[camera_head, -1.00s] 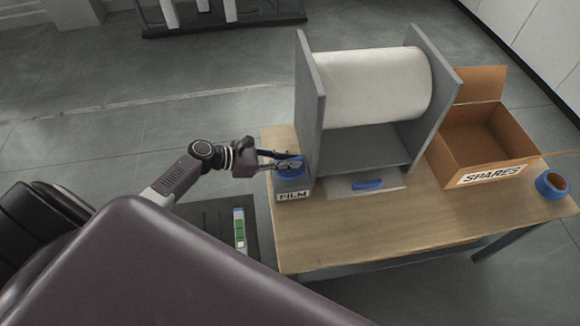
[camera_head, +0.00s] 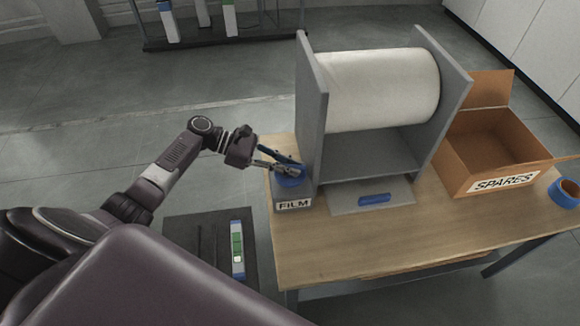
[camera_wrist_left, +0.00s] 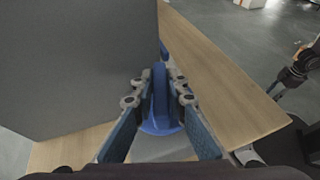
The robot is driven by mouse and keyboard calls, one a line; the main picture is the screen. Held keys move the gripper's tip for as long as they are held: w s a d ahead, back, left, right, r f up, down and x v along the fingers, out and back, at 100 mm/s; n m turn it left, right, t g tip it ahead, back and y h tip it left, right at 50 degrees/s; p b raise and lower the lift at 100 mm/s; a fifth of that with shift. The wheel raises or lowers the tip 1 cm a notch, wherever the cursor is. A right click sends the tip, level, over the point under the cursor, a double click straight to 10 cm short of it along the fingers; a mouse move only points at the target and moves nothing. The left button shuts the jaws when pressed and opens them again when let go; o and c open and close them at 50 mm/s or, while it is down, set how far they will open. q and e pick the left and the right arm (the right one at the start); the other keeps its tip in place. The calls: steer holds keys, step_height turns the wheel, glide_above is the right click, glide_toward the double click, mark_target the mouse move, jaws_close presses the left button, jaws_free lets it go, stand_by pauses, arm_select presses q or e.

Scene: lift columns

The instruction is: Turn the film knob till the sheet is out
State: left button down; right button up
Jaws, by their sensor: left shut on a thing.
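The blue film knob (camera_head: 290,181) sits on a grey block labelled FILM (camera_head: 293,204) at the table's left end. My left gripper (camera_head: 287,171) is shut on it. In the left wrist view the fingers (camera_wrist_left: 159,90) press both sides of the upright ridge of the blue knob (camera_wrist_left: 161,118). The white film roll (camera_head: 378,88) hangs between two grey side plates. A pale sheet (camera_head: 345,205) lies flat on the table in front of the stand, with a blue tab (camera_head: 375,199) on it. A dark arm part (camera_wrist_left: 292,76) shows at the right of the wrist view, possibly my right gripper; its jaws are unclear.
An open cardboard box labelled SPARES (camera_head: 503,182) stands right of the stand. A blue tape roll (camera_head: 565,192) lies at the table's right end. The stand's left plate (camera_head: 311,115) rises close beside the knob. The wooden front of the table (camera_head: 390,240) is clear.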

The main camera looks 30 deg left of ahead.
arm_select(q)
steer(key=c, duration=1.9)
jaws_free()
steer(key=shift+c, duration=0.2)
steer(key=v, duration=1.2)
steer(key=shift+d, duration=0.1)
